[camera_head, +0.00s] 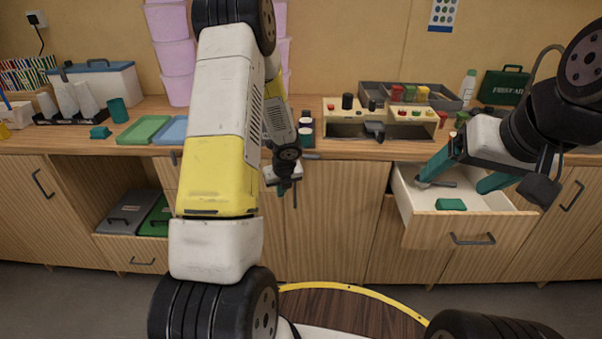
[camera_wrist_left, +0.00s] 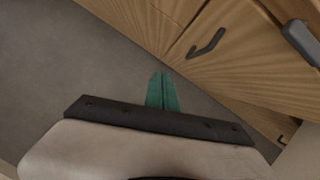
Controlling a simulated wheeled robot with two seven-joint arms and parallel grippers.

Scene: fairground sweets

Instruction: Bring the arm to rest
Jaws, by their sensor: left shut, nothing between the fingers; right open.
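My left arm (camera_head: 222,150) rises across the head view, bends at the top and comes down in front of the counter's front edge. My left gripper (camera_wrist_left: 161,90) shows in the left wrist view with its teal fingers together and nothing between them, above grey floor beside the cabinet fronts.
A green block (camera_head: 451,204) and a dark tool lie in the drawer. The counter carries a wooden rack (camera_head: 350,115), a dark divided tray (camera_head: 373,92), a green tray (camera_head: 143,130), a blue tray (camera_head: 171,131) and pink tubs (camera_head: 176,55). An open lower drawer (camera_head: 130,254) holds lidded boxes.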

